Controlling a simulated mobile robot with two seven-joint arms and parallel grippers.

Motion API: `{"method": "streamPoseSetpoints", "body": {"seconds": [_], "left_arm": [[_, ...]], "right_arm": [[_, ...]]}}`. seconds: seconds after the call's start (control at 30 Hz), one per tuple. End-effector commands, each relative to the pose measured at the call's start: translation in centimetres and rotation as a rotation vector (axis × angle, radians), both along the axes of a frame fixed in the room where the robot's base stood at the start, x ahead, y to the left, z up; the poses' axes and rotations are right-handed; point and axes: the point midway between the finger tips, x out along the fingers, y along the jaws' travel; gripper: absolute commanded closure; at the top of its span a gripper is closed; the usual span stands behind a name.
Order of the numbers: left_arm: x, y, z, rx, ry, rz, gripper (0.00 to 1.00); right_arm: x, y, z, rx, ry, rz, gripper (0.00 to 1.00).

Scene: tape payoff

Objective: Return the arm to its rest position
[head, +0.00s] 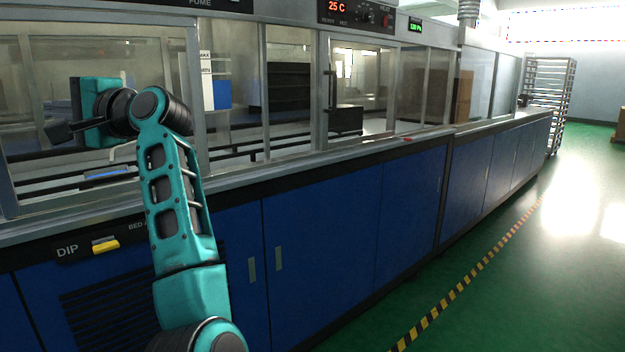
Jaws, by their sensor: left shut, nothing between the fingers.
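My left arm, teal and black, rises from the bottom of the head view and bends left at its upper joint. My left gripper (58,132) is at the far end, its dark fingers pointing left. It is shut and empty. It shows in front of the glazed opening of the long cabinet, above the ledge, and I cannot tell how far it is from the glass. My right gripper is not in view.
The long blue cabinet (320,235) with glass windows runs from the left into the distance. A yellow switch (105,246) sits on its front panel. Yellow-black floor tape (455,293) runs alongside. Green floor (540,290) on the right is clear; a wire rack (550,95) stands far back.

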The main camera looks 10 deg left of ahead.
Motion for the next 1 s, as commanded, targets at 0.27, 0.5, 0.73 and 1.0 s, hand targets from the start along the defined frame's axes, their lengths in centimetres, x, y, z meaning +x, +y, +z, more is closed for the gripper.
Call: {"method": "streamPoseSetpoints", "body": {"seconds": [0.27,0.5,0.73,1.0], "left_arm": [[0.4,-3.3,-2.4,0.573,0.702,0.139,1.00],[3.0,-11.6,-8.8,1.214,1.419,0.349,1.00],[3.2,-20.8,-21.4,1.925,1.941,0.654,1.00],[-4.0,-28.6,-38.5,-1.996,-1.402,-0.825,1.00]], "right_arm": [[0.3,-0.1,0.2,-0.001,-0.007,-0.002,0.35],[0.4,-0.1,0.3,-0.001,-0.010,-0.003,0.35],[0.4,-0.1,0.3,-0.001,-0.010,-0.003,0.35],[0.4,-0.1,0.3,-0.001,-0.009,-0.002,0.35]]}}
